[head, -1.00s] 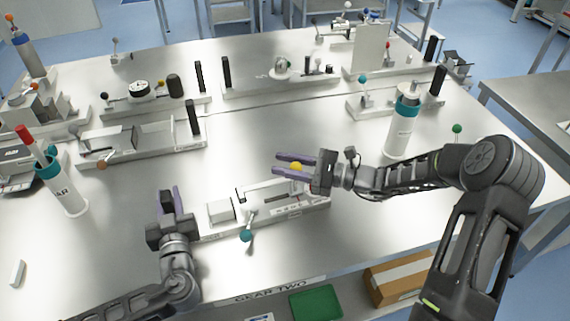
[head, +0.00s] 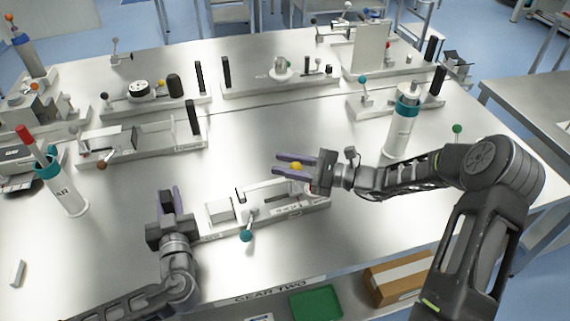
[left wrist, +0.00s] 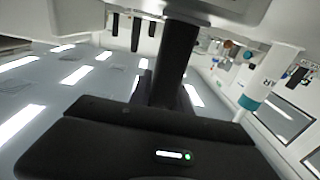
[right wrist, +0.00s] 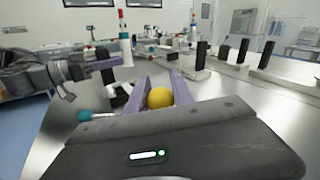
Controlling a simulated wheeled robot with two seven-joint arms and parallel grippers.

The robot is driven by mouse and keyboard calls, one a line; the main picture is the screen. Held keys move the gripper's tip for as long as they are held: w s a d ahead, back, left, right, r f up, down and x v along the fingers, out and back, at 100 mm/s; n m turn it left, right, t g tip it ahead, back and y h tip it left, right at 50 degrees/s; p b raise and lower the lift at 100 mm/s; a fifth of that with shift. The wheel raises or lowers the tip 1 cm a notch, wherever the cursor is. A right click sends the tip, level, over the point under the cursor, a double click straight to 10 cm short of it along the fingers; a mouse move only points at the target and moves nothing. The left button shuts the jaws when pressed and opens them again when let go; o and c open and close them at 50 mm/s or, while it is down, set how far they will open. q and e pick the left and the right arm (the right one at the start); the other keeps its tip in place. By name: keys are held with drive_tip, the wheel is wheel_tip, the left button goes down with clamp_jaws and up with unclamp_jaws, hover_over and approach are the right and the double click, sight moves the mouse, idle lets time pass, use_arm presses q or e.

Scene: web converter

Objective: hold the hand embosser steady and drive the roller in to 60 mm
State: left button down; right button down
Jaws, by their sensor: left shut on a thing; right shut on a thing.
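The hand embosser (head: 219,211) is a long pale bench device at the front middle of the table in the head view. It has a white block at its left end and a teal ball lever (head: 246,235) at its front. My left gripper (head: 171,190) is at its left end; a dark upright post (left wrist: 178,60) stands between its fingers in the left wrist view, and it is shut on that post. My right gripper (head: 278,163) is shut on a yellow ball knob (head: 296,167) above the right part of the embosser; the knob also shows between the purple fingers in the right wrist view (right wrist: 160,97). I cannot make out the roller.
A white bottle with a teal collar (head: 399,135) stands right of centre, and another (head: 66,190) with a red tool stands at left. Several similar bench devices (head: 150,149) line the back. A green tray (head: 316,302) and cardboard box (head: 396,280) sit below the front edge.

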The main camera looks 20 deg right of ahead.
use_arm(q)
drive_tip(key=shift+f, duration=0.55)
use_arm(e)
drive_tip(key=shift+a+f, duration=0.1)
drive_tip(key=shift+a, duration=0.05)
drive_tip(key=a, duration=0.6)
drive_tip(key=shift+s, duration=0.25)
drive_tip(key=c, duration=1.1)
unclamp_jaws()
drive_tip(key=shift+c, duration=0.2)
drive_tip(key=shift+o, duration=0.2)
drive_tip(key=shift+d, duration=0.2)
drive_tip(key=v, duration=1.2)
use_arm(q)
drive_tip(key=shift+r, duration=0.3)
